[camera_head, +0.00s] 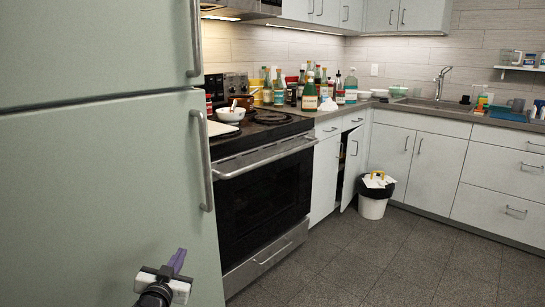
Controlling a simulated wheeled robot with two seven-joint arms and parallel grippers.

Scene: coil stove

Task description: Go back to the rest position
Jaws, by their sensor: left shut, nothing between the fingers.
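My left gripper (178,262) shows at the bottom left of the head view, in front of the pale green fridge (95,190). Its white body has purple fingers that point up, and they look closed together with nothing held. It is apart from the stove. The coil stove (262,132) stands to the right of the fridge, with its oven door shut. My right gripper is outside the view.
A white bowl (230,114) sits on the stove top. Several bottles (309,97) crowd the counter corner. A cabinet door (352,168) stands ajar near a trash bin (373,207) on the floor. The grey floor (400,262) in front is clear.

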